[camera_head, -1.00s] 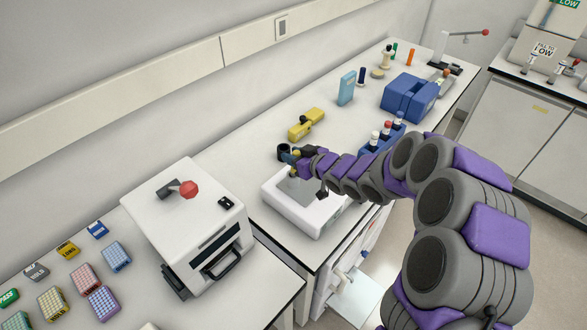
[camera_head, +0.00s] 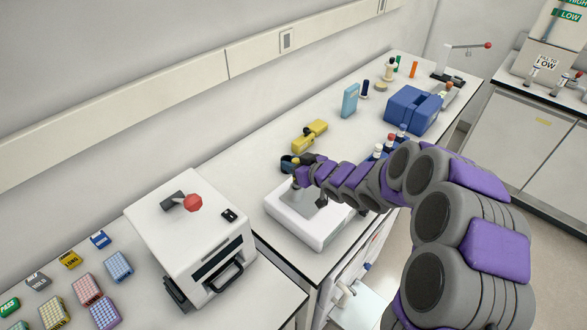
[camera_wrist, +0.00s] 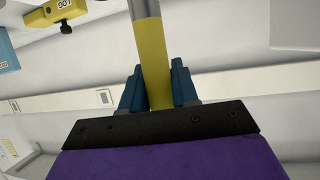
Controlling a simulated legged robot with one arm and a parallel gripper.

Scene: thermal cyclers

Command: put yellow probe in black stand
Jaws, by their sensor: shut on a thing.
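My gripper (camera_head: 296,171) is shut on the yellow probe (camera_wrist: 152,60), which stands out between its two blue fingers in the wrist view. The probe has a yellow grip and a grey shaft that runs out of the top of that view. In the head view the yellow probe (camera_head: 296,184) shows small, over the white balance-like box (camera_head: 283,220). A dark round shape (camera_head: 287,162) sits right at the gripper; I cannot tell whether it is a finger or the black stand. No black stand is clearly seen in the wrist view.
A yellow logger (camera_head: 310,136) lies behind the gripper, with a light blue block (camera_head: 350,100) farther back. A blue rack with capped tubes (camera_head: 377,152) is partly hidden by my arm. A white machine with a red knob (camera_head: 190,240) stands left.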

